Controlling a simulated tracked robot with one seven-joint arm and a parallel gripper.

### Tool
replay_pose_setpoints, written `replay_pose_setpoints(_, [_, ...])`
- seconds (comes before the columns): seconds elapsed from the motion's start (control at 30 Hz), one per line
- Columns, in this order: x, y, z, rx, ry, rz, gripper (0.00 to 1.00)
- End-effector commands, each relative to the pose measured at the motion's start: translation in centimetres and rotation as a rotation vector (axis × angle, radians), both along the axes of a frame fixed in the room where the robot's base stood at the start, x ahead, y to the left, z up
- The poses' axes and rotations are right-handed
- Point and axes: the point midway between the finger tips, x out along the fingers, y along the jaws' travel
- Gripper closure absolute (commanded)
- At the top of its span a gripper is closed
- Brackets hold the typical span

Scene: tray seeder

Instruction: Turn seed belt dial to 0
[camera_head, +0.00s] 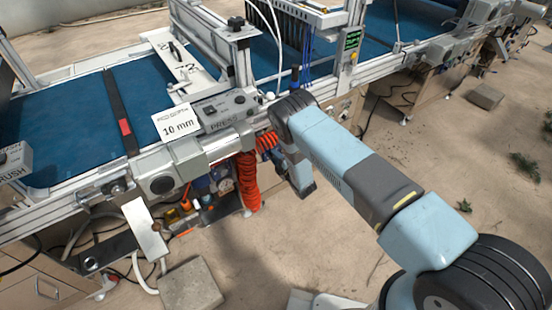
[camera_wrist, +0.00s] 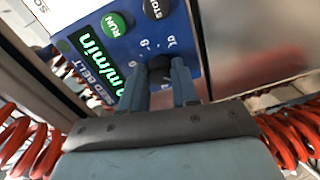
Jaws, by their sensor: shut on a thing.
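In the wrist view, the seed belt dial (camera_wrist: 159,62) is a dark knob on a blue control panel (camera_wrist: 130,50) lettered SEED BELT. My gripper (camera_wrist: 160,74) is shut on the dial, one finger on each side of it. Small white scale marks show around the dial, but I cannot read its setting because the fingers and the tilt hide its pointer. A lit green display (camera_wrist: 95,52) ending in m/min sits left of the dial. In the head view my own arm hides the dial and my gripper.
A green RUN button (camera_wrist: 115,25) and a dark STOP button (camera_wrist: 156,8) sit close above the dial. Red coiled hoses (camera_wrist: 25,145) hang at both sides. In the head view, a 10 mm card (camera_head: 177,124) stands by the blue belt (camera_head: 62,112). Open floor lies in front.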

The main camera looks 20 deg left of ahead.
Motion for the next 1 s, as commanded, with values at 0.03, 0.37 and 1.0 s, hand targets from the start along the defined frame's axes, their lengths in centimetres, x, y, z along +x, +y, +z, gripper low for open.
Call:
replay_pose_setpoints(0.03, [-0.6, 0.4, -0.4, -0.003, 0.01, 0.01, 1.0])
replay_pose_setpoints(0.37, [-0.5, 0.3, -0.3, -0.001, 0.007, 0.008, 0.51])
replay_pose_setpoints(1.0, [-2.7, -2.9, -0.1, -0.003, 0.007, 0.001, 0.45])
